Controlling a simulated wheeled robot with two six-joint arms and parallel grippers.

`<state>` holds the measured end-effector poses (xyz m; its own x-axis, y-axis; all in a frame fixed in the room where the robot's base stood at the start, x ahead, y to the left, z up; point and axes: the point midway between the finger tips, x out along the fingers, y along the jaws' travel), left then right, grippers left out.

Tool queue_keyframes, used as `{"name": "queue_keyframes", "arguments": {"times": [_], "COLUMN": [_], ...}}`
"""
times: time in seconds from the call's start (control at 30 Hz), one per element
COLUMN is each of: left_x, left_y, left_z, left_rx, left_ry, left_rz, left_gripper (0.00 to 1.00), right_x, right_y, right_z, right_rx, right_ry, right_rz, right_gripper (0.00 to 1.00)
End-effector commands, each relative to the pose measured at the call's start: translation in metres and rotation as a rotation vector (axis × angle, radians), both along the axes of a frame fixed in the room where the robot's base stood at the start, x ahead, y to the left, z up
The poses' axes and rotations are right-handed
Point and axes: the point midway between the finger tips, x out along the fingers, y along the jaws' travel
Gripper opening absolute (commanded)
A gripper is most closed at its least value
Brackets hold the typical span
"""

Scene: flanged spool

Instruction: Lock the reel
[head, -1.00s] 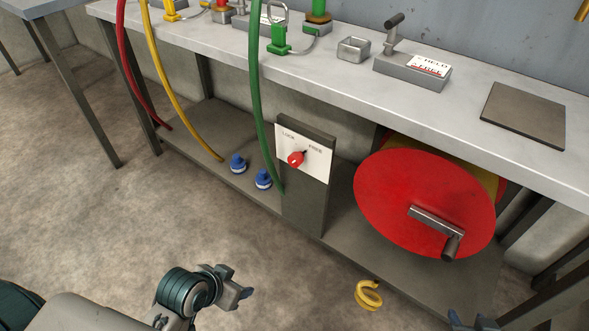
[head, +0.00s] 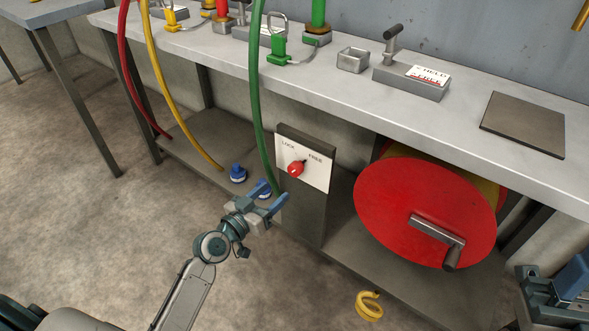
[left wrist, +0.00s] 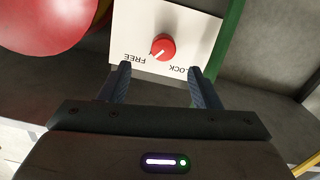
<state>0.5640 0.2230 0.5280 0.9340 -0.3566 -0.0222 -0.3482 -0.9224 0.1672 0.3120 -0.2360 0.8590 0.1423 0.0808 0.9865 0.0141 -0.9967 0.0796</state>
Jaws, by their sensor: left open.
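The red lock knob (head: 295,168) sits on a white plate (head: 317,174) marked LOCK at left and FREE at right. In the left wrist view, upside down, the white line on the knob (left wrist: 162,47) points toward FREE. My left gripper (head: 271,196) is open and empty, below and left of the plate. In the left wrist view its fingers (left wrist: 160,68) frame the knob from a distance, without touching it. The red reel (head: 420,195) with its crank handle (head: 437,229) is under the bench, right of the post. My right gripper (head: 555,295) is partly in view at the lower right; its jaws are unclear.
Red, yellow and green hoses hang off the bench (head: 450,115); the green hose (head: 257,100) passes just left of the plate. A lever block (head: 411,80) stands on the bench. A yellow coil (head: 369,304) is near the shelf's front edge.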

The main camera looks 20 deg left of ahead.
Motion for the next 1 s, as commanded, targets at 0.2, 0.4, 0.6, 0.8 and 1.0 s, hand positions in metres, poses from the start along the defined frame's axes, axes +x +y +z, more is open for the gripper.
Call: {"name": "queue_keyframes", "arguments": {"times": [0.2,0.4,0.6,0.8,1.0], "left_x": [0.017,0.050,0.084,0.103,0.107], "left_y": [0.001,-0.012,-0.025,-0.032,-0.033], "left_z": [0.004,0.004,0.004,0.003,0.003], "left_rx": [-0.015,-0.018,-0.016,-0.015,-0.014], "left_ry": [-0.022,-0.021,-0.020,-0.019,-0.018], "left_rz": [0.020,0.019,0.017,0.017,0.017], "left_gripper": [0.57,0.57,0.57,0.57,0.57], "right_x": [-0.012,-0.011,-0.011,-0.011,-0.011], "right_y": [0.000,0.000,0.000,0.000,0.000], "right_z": [0.003,0.003,0.002,0.002,0.002], "right_rx": [0.002,0.002,0.003,0.005,0.006], "right_ry": [-0.070,-0.068,-0.070,-0.073,-0.073], "right_rz": [0.004,0.004,0.004,0.004,0.003], "right_gripper": [0.42,0.42,0.42,0.42,0.42]}}
